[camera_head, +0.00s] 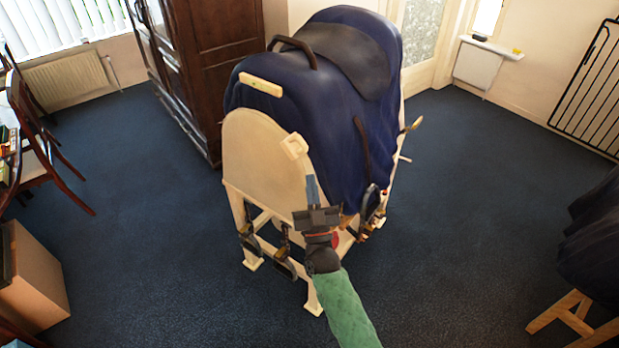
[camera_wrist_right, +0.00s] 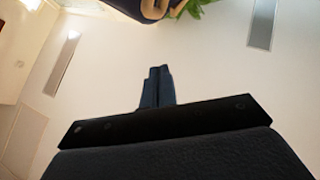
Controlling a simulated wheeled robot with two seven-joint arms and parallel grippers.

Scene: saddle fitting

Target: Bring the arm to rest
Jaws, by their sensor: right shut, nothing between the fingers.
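My right arm, in a green sleeve, comes in from the bottom of the head view. My right gripper (camera_head: 311,190) points up in front of the cream end panel of the saddle stand (camera_head: 262,150). Its fingers are together and hold nothing. In the right wrist view the gripper's blue fingers (camera_wrist_right: 158,86) are side by side, closed, against a pale ceiling. The gripper looks close to the stand in the head view, but I cannot tell whether it touches. My left gripper is not in view.
A dark saddle (camera_head: 350,50) on a blue cloth (camera_head: 330,110) covers the stand. Straps and stirrup-like metal parts hang low around its legs. A brown cabinet (camera_head: 225,45) stands behind left. A cardboard box (camera_head: 35,280) is at lower left, a wooden trestle (camera_head: 565,315) at lower right.

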